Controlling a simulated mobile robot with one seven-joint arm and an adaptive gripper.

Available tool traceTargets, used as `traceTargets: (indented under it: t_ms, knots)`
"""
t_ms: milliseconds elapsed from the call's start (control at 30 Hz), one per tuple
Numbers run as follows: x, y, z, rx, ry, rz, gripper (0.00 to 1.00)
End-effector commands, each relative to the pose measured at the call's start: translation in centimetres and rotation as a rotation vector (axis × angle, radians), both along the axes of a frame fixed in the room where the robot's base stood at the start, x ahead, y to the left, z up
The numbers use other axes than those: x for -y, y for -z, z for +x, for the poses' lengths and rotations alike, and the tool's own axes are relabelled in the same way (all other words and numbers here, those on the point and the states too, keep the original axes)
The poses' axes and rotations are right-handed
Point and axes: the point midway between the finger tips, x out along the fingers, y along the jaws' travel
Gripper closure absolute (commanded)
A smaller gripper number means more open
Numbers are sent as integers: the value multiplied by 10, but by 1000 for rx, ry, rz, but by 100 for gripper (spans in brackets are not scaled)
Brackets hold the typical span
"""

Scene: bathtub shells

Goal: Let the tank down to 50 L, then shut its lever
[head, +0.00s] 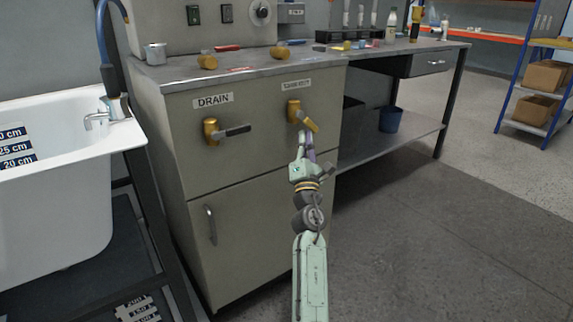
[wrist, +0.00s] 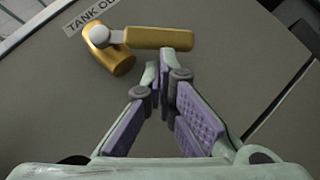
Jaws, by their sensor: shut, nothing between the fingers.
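The tank-out valve (head: 294,110) is brass with a yellow lever (head: 309,122) and sits on the cabinet front. In the head view its lever points down and to the right; its label is too small to read. In the wrist view the yellow lever (wrist: 150,38) lies across the picture beside a label (wrist: 90,14) beginning "TANK OU". My gripper (head: 305,140) is shut and empty, its fingertips just below the lever's free end; I cannot tell if they touch. In the wrist view my gripper (wrist: 166,62) shows closed fingertips. A litre scale (head: 138,308) shows partly at the bottom; no level is readable.
The drain valve (head: 211,130) with a dark lever is to the left on the same cabinet (head: 270,165). A white bathtub (head: 60,210) with a centimetre scale stands at the left. The bench (head: 400,50) holds small items. Floor at the right is clear.

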Motion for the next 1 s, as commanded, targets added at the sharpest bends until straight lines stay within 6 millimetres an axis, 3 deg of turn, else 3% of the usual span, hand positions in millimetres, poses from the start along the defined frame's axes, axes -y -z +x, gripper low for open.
traceTargets:
  t_ms: [33,300,700,1000]
  knots:
    - [4,10,2,26,3,-30,100]
    - [15,1,10,138,2,-185,100]
    - [28,-12,19,132,4,-181,100]
    - [33,-21,23,211,1,-289,100]
